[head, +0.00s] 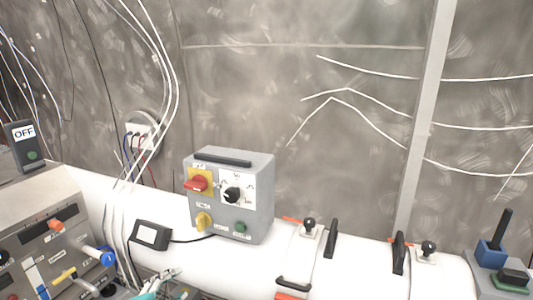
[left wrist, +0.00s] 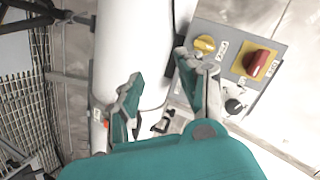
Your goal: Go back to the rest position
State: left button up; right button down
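My left gripper (head: 163,284) shows only in part at the bottom edge of the head view, in front of the white pipe and below the grey control box (head: 230,196). In the left wrist view my left gripper (left wrist: 158,72) has its two teal fingers spread apart, with nothing between them. The white pipe (left wrist: 133,45) lies behind the fingers. The control box (left wrist: 222,62), with a red switch (left wrist: 258,65) and a yellow knob (left wrist: 204,44), is beside the right finger. My right gripper is in neither view.
A small dark display (head: 150,235) sits on the pipe (head: 340,265). Black handles (head: 331,239) stand along the pipe, and a blue block (head: 492,252) is at the right. White cables hang down the wall.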

pick_arm(q)
jog(key=s+f+n+g+y, duration=0.1)
jog(key=s+f+n+g, duration=0.45)
jog(key=s+f, duration=0.6)
jog(key=s+f+n+g+y, duration=0.2)
jog(key=s+f+n+g, duration=0.45)
jog(key=s, duration=0.75)
notch_tip(320, 180, down, 32)
jog(key=s+b, duration=0.2)
jog(key=b, duration=0.1)
jog(key=s+a+f+b, duration=0.1)
jog(key=s+a+f, duration=0.1)
jog(key=s+f, duration=1.4)
jog(key=shift+s+a+f+g+b, duration=0.2)
jog(key=shift+f+g+b, duration=0.15)
jog(key=shift+f, duration=0.35)
